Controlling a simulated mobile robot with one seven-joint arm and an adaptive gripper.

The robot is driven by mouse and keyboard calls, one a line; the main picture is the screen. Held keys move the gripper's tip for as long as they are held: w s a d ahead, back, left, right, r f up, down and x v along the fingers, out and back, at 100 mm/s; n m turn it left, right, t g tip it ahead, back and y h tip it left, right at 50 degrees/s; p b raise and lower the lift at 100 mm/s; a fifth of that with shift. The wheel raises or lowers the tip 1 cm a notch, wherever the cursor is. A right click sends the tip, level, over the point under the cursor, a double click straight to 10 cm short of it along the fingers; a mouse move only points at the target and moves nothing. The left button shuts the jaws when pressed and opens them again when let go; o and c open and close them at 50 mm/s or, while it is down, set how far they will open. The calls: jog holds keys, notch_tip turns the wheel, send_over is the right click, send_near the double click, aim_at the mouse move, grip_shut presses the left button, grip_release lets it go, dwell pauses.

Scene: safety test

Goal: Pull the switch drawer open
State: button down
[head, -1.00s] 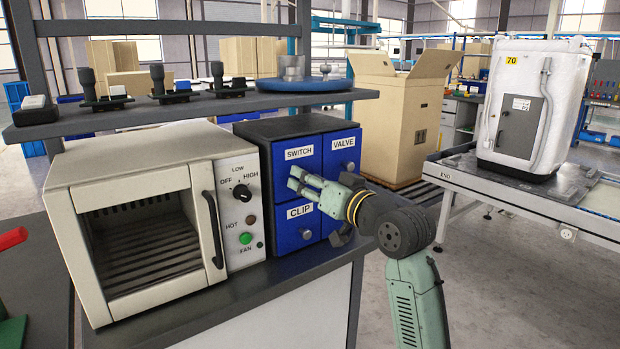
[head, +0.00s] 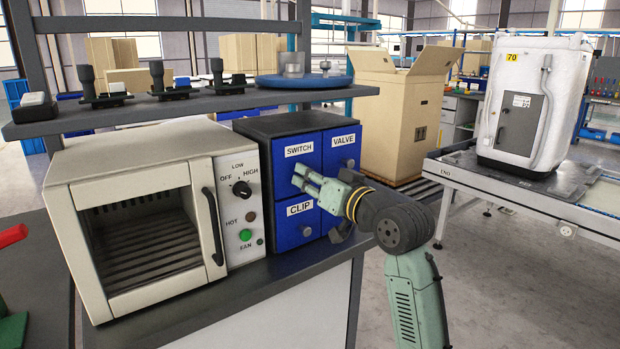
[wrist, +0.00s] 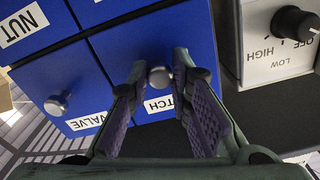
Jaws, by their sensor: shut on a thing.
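The blue switch drawer (head: 313,154) is the upper left drawer of a dark cabinet, labelled SWITCH. Its front looks about level with the valve drawer (head: 342,158) beside it. My gripper (head: 298,177) is at the switch drawer's front. In the wrist view, which is upside down, my gripper (wrist: 160,70) has its two fingers on either side of the round metal knob (wrist: 160,77) and is shut on it. The fingers partly cover the SWITCH label there. In the head view the knob is hidden by the fingers.
The clip drawer (head: 292,232) is directly below, and the nut drawer (wrist: 30,25) shows in the wrist view. A white oven (head: 140,180) with a control knob (head: 241,189) stands close at the left. A shelf (head: 200,105) with joysticks runs above.

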dwell(0.4)
jog(key=b+v, duration=0.1)
jog(key=v, duration=1.2)
jog(key=shift+s, duration=0.2)
jog(key=shift+d, duration=0.15)
jog(key=c, duration=1.5)
grip_release()
jog(key=shift+o, duration=0.2)
jog(key=v, duration=1.2)
